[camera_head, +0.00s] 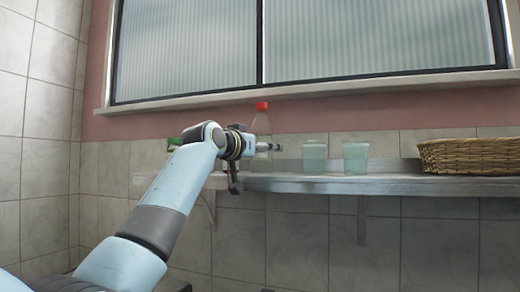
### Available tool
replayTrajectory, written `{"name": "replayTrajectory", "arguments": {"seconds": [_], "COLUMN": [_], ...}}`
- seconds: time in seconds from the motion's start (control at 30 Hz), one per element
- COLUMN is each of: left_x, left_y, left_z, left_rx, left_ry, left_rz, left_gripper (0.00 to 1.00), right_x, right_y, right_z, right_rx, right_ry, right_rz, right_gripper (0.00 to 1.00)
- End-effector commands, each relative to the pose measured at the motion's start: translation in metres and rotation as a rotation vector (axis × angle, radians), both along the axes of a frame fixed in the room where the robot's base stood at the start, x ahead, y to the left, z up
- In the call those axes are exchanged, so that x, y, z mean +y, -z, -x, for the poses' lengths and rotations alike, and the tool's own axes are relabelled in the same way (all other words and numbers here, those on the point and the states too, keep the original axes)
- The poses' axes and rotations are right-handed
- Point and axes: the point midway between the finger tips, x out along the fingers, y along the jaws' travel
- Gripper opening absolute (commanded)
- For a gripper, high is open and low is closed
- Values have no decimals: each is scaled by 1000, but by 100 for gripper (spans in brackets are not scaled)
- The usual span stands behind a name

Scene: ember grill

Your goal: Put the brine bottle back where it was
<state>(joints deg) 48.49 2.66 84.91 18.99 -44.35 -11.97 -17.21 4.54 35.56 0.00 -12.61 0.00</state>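A clear bottle with a red cap (262,106), which I take to be the brine bottle, is upright at the left part of the grey wall shelf (340,186). My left gripper (268,147) is at the bottle's middle and covers part of it. The fingers are small and partly hidden, so I cannot tell whether they are closed on the bottle or only beside it. The bottle's base looks to be at shelf level, but whether it touches the shelf is unclear. My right gripper is not in view.
Two pale green cups (314,156) (355,157) stand on the shelf to the right of the bottle. A wicker basket (470,157) is at the right end. A small green thing (174,141) shows left of my wrist. A window with a sill is above.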

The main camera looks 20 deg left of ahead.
Motion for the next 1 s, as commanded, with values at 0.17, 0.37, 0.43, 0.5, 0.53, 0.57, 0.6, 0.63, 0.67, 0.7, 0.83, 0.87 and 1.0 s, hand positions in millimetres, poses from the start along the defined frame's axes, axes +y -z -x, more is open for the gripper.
{"name": "replayTrajectory", "arguments": {"seconds": [0.17, 0.37, 0.43, 0.5, 0.53, 0.57, 0.6, 0.63, 0.67, 0.7, 0.83, 0.87, 1.0], "left_x": [0, 6, 9, 12, 14, 15, 17, 18, 19, 20, 23, 23, 24], "left_y": [-4, -1, 0, 0, 0, 0, -1, -1, 0, -1, -2, -2, -2], "left_z": [0, 27, 43, 59, 66, 73, 81, 87, 92, 98, 112, 114, 118], "left_rx": [-1, -3, -3, -3, -2, -3, -3, -2, -1, -2, 0, 0, 2], "left_ry": [0, -1, -1, -1, -1, -1, 0, 0, 0, 0, 0, 1, 1], "left_rz": [0, -3, -4, -5, -4, -4, -4, -4, -4, -4, -3, -3, -1], "left_gripper": [78, 78, 78, 78, 78, 78, 78, 78, 78, 78, 78, 78, 78], "right_x": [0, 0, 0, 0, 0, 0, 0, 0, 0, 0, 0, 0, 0], "right_y": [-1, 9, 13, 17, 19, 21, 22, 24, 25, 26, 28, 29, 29], "right_z": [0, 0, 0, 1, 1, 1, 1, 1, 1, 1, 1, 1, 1], "right_rx": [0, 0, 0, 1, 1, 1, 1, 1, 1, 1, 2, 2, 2], "right_ry": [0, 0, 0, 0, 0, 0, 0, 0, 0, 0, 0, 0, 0], "right_rz": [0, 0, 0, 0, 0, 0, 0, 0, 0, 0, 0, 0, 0], "right_gripper": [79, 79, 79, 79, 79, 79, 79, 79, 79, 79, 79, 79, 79]}}
